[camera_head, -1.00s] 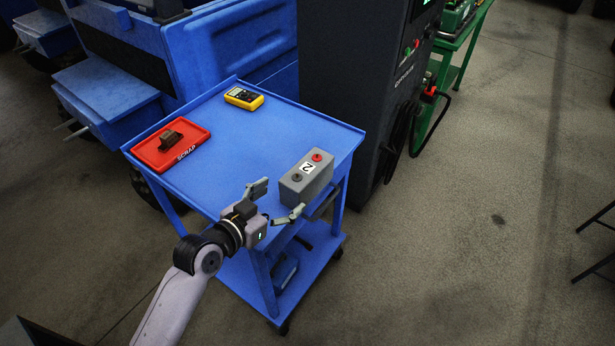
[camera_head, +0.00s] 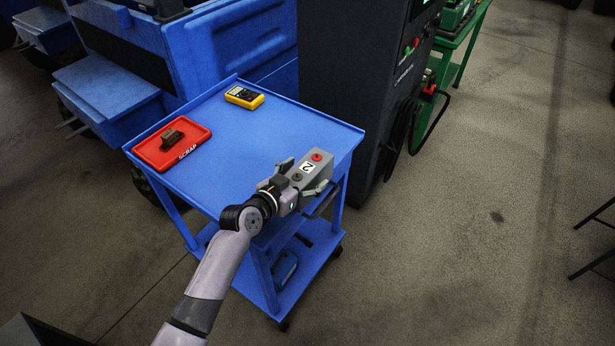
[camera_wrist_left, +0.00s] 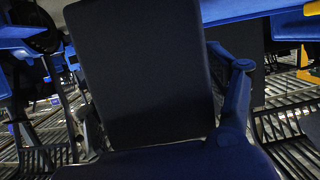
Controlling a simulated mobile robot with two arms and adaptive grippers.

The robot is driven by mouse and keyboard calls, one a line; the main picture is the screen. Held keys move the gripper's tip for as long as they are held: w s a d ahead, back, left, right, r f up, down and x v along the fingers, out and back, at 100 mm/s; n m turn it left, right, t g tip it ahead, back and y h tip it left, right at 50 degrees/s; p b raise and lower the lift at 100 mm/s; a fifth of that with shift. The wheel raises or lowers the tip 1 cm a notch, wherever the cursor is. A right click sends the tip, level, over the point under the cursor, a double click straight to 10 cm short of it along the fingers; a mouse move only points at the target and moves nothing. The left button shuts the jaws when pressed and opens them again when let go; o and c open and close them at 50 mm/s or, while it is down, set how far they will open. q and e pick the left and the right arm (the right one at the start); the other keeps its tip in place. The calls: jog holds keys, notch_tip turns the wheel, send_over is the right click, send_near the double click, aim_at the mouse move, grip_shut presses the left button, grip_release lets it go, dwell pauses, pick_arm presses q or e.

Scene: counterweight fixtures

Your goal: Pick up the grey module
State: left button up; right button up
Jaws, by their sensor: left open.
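The grey module (camera_head: 316,168) is a box with a white label marked 2, a red knob and a dark knob on top. It stands at the near right corner of the blue cart's top in the head view. My left gripper (camera_head: 303,179) is open at the module's near end, with one finger along each side. I cannot tell whether the fingers touch it. In the left wrist view a large dark face (camera_wrist_left: 145,70), apparently the module's shaded end, fills the middle, with a finger (camera_wrist_left: 237,95) to its right. My right gripper is out of view.
The blue cart (camera_head: 225,150) has a raised rim. A red SCRAP tray (camera_head: 150,155) holding a small dark part is at its left, and a yellow multimeter (camera_head: 244,97) is at the back. A dark cabinet (camera_head: 345,90) stands close behind the cart. The cart's middle is clear.

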pick_arm(q)
jog(key=shift+c, duration=0.5)
jog(key=c, duration=1.7)
jog(key=shift+w+r, duration=0.15)
jog(key=shift+r, duration=0.25)
jog(key=shift+c, duration=0.3)
